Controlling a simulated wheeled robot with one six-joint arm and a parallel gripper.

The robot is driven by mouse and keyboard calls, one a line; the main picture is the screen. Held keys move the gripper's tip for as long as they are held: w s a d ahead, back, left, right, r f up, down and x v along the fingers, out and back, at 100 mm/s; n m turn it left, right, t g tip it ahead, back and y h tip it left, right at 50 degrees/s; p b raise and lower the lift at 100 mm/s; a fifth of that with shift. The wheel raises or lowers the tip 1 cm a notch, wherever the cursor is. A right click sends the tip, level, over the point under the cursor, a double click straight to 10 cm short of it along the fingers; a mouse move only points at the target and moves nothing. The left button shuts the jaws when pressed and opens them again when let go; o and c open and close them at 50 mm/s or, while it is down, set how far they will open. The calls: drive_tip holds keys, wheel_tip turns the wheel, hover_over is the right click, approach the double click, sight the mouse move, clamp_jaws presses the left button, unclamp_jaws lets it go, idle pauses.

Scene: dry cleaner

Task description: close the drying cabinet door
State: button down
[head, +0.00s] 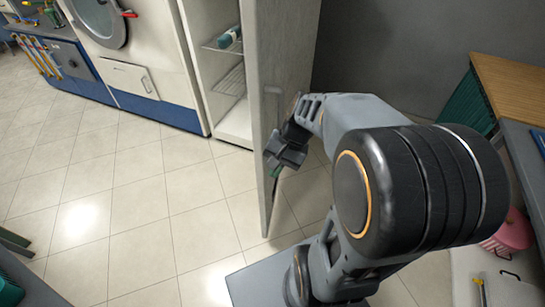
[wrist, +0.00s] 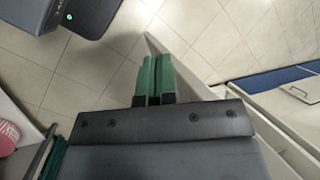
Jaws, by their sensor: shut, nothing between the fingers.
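The drying cabinet (head: 238,128) stands at the top centre of the head view, with wire shelves inside. Its tall pale door (head: 262,190) stands wide open, swung out toward me, with a handle (head: 281,96) on its right-hand face. My gripper (head: 274,171) is beside that face, low on the door and close to its free edge. I cannot tell whether it touches the door.
A white machine with a round door (head: 100,20) stands left of the cabinet. A bottle (head: 229,37) lies on a shelf inside. At the right are a wooden-topped unit (head: 510,85) and a pink basket (head: 512,230). The tiled floor (head: 130,200) left of the door is clear.

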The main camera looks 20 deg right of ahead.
drive_tip(key=w+d+f+m+t+y+b, duration=0.3)
drive_tip(key=w+d+f+m+t+y, duration=0.15)
drive_tip(key=d+f+m, duration=0.35)
drive_tip(key=w+d+f+m+t+y+b, duration=0.3)
drive_tip(key=d+f+m+t+y, duration=0.3)
drive_tip(key=d+m, duration=0.35)
drive_tip(key=x, duration=1.3)
drive_tip(key=shift+w+h, duration=0.35)
drive_tip(key=shift+w, duration=0.15)
drive_tip(key=shift+f+n, duration=0.15)
drive_tip(key=shift+n, duration=0.1)
